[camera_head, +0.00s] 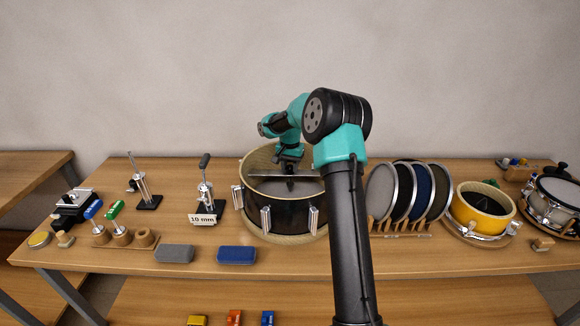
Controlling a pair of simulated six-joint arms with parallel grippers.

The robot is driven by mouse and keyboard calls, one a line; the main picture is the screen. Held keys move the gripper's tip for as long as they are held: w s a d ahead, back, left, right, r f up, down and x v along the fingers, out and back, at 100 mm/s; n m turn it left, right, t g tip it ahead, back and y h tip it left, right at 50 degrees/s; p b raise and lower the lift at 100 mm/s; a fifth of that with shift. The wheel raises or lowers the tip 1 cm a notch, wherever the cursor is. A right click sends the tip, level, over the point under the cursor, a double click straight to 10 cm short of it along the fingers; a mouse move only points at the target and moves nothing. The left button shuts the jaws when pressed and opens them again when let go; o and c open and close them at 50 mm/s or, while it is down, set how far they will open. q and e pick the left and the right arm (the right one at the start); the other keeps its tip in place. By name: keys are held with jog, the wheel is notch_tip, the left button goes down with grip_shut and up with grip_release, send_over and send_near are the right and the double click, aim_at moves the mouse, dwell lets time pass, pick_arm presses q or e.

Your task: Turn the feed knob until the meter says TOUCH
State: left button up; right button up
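My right arm reaches from the front over a black drum (270,222) with a pale wooden rim and silver lugs. My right gripper (289,160) points down into the drum, above a grey bar (262,171) that spans it. A dark part (290,184) sits at the middle of the bar, right under the gripper. Whether the fingers touch it, and whether they are open or shut, is too small to tell. I cannot make out the feed knob for sure, nor a meter or any TOUCH reading. My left gripper is not in view.
Left of the drum stand a lever clamp (205,190) with a "10 mm" card (202,219) and another upright tool (143,188). Grey (174,253) and blue (237,255) blocks lie in front. Right are racked round mesh pads (380,192) and a yellow drum (480,210).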

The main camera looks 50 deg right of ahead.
aim_at(290, 167)
jog(key=o, duration=0.4)
notch_tip(290, 167, up, 17)
jog(key=shift+r, duration=0.2)
dwell(0.6)
dwell(0.3)
